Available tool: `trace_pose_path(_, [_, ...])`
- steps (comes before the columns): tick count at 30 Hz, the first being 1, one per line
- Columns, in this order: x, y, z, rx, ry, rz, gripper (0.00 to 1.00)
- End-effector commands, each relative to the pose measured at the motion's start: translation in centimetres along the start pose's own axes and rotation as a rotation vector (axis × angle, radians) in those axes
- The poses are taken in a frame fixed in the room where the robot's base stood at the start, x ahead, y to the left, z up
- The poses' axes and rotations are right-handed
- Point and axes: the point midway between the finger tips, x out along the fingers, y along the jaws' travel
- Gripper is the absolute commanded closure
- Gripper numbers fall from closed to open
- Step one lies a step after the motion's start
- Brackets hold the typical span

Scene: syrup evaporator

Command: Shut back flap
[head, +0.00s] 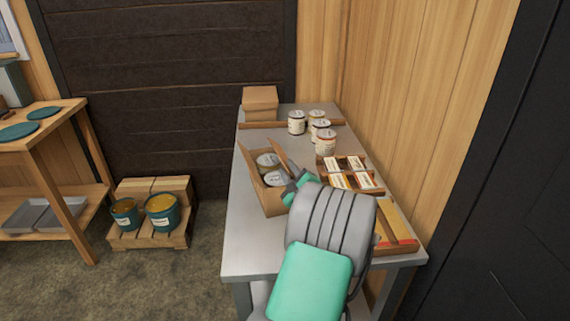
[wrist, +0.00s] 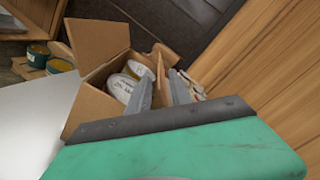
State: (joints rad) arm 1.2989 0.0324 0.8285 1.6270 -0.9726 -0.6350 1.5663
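An open cardboard box (head: 271,203) stands on the grey table with lidded jars (head: 268,160) inside. One flap (head: 248,160) stands up at its left side, and another flap (head: 287,158) stands up at its far right, close to my gripper (head: 293,182). In the wrist view the box (wrist: 92,108) holds white-lidded jars (wrist: 122,85), with a broad raised flap (wrist: 97,42) at left and a narrow upright flap (wrist: 160,66) by my fingertips (wrist: 164,82). My fingers are apart, with this flap's edge seen between them. Contact cannot be told.
A closed carton (head: 260,103) and several labelled jars (head: 297,122) stand at the table's far end. Trays of small packets (head: 350,172) lie right of the box, near the wooden wall. Bare tabletop (head: 242,225) shows at left.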

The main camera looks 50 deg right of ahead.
Motion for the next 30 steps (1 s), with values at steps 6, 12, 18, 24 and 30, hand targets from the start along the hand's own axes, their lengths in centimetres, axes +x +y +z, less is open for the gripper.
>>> trace_pose_path(6, [3.6, 0.0, 0.1, -0.001, -0.001, 0.002, 0.75])
trace_pose_path(12, [4.2, 0.0, 0.0, -0.002, 0.001, 0.000, 0.75])
trace_pose_path(18, [4.1, 0.0, 0.0, -0.002, 0.001, 0.000, 0.82])
trace_pose_path(24, [4.1, 0.0, 0.0, -0.002, 0.001, 0.000, 0.98])
trace_pose_path(30, [4.1, 0.0, 0.0, -0.002, 0.001, 0.000, 1.00])
